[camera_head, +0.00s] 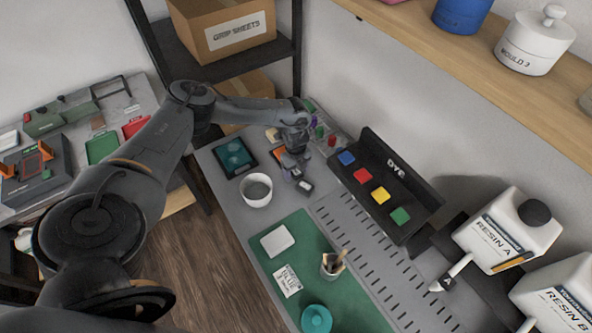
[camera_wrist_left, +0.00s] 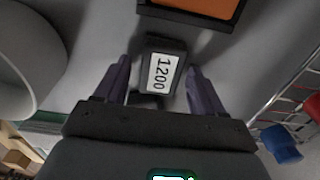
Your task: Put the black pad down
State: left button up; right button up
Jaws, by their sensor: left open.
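The black pad (camera_wrist_left: 180,52) has a white label reading 1200 and lies on the grey bench top in the left wrist view. It is small in the head view (camera_head: 305,187), just below my left gripper (camera_head: 297,178). In the left wrist view my left gripper (camera_wrist_left: 159,66) is open, with one purple-grey finger on each side of the pad and a visible gap to each. The pad's near end is close to the gripper's body. My right gripper is not in view.
A white bowl (camera_head: 257,191) stands left of the pad, near the gripper. A dark tablet (camera_head: 235,157) and an orange-topped black block (camera_wrist_left: 195,12) lie beyond. A black dye rack (camera_head: 405,185) stands to the right. A green mat (camera_head: 295,248) lies nearer.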

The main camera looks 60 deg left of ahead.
aim_at(296, 171)
pick_arm(q)
notch_tip(296, 171, up, 12)
jog(key=p, duration=0.1)
jog(key=shift+r, duration=0.15)
dwell(0.4)
dwell(0.4)
